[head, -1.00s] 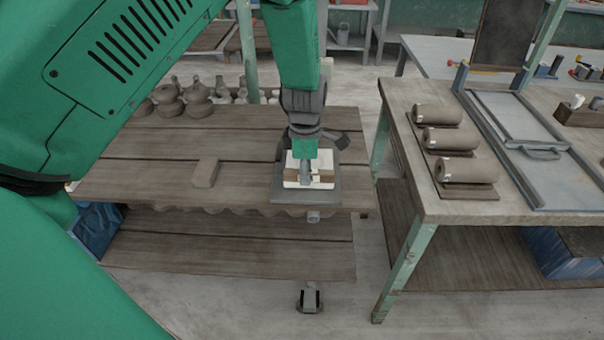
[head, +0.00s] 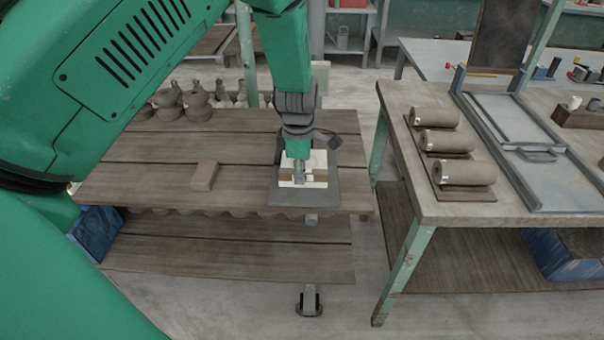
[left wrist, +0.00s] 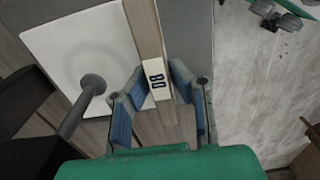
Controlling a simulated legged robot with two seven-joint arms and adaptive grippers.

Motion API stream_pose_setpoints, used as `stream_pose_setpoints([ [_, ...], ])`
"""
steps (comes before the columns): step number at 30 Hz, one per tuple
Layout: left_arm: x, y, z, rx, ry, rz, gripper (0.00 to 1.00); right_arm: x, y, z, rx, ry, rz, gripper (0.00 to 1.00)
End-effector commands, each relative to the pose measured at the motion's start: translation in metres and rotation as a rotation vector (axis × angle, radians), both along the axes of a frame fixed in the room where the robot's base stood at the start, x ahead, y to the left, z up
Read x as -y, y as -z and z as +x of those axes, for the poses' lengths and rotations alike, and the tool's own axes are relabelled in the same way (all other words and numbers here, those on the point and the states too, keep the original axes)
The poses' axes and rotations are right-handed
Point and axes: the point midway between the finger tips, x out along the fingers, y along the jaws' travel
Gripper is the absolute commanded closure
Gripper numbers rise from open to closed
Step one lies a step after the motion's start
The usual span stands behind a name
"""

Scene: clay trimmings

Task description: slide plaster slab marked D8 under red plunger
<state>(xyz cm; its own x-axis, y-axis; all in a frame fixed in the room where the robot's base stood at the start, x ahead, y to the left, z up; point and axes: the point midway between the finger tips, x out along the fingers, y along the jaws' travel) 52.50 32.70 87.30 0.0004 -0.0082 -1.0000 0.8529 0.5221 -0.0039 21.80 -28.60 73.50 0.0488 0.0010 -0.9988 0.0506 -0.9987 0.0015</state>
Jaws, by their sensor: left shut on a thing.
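The plaster slab (head: 319,160) is white with a brown wooden edge and sits on a dark grey plate (head: 331,198) at the right end of the plank table. In the left wrist view the white slab (left wrist: 60,40) lies at the upper left. A white label (left wrist: 157,80) on its wooden strip shows turned characters that read like D8. My left gripper (head: 299,175) is shut on the wooden part; its blue-padded fingers (left wrist: 158,95) lie either side. A grey rod with a round foot (left wrist: 93,85) stands over the slab; contact is unclear. I see no red on it.
A small clay block (head: 204,175) lies left on the plank table (head: 140,175), with clay pots (head: 195,104) behind. Right, across a gap, a workbench (head: 440,205) holds several clay rolls (head: 464,172) and a grey framed board (head: 530,150).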

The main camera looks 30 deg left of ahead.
Motion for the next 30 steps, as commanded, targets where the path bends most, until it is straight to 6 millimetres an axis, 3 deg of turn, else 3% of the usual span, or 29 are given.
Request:
stream_pose_setpoints([
  [7, -0.003, 0.001, 0.001, 0.001, -0.001, -0.001, 1.0, 0.0, 0.0, 0.0, 0.0, -0.001, 0.0, 0.63],
  [9, -0.003, 0.001, 0.001, 0.001, -0.002, 0.001, 0.66, 0.0, 0.0, 0.0, 0.0, -0.001, 0.001, 0.63],
  [10, -0.002, 0.001, 0.001, 0.0, -0.002, 0.001, 0.6, 0.0, 0.0, 0.0, 0.0, -0.001, 0.001, 0.63],
  [20, -0.001, -0.003, 0.002, 0.0, -0.001, 0.001, 0.6, 0.0, -0.001, -0.002, 0.002, -0.001, 0.0, 0.63],
  [30, -0.003, -0.064, 0.002, 0.006, -0.002, 0.003, 0.6, 0.0, -0.001, -0.003, 0.003, -0.001, 0.0, 0.63],
])
